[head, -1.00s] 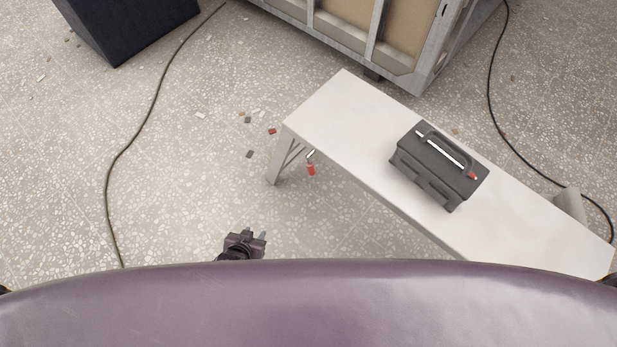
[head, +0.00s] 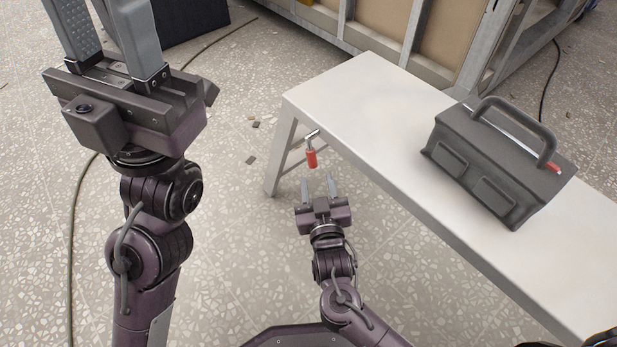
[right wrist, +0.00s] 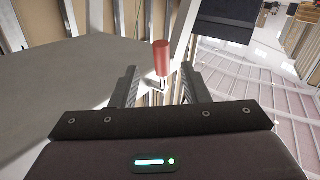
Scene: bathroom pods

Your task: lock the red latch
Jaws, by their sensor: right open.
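The red latch (head: 311,158) hangs from a short metal piece at the left end of the white bench, by its legs. My right gripper (head: 319,186) is open, just below and in front of the latch, with its fingers pointing at it. In the right wrist view the red handle (right wrist: 161,58) stands upright beyond the fingertips, near the middle of the gap between the fingers, and the gripper does not hold it. My left gripper (head: 107,38) is raised at the upper left, its fingers apart and their tips cut off by the picture edge.
The white bench (head: 350,95) runs from the middle to the lower right. A dark toolbox (head: 490,165) with a raised handle stands on it. A metal-framed panel structure (head: 415,40) is behind. A cable (head: 75,230) lies on the speckled floor at left. Small scraps lie near the bench.

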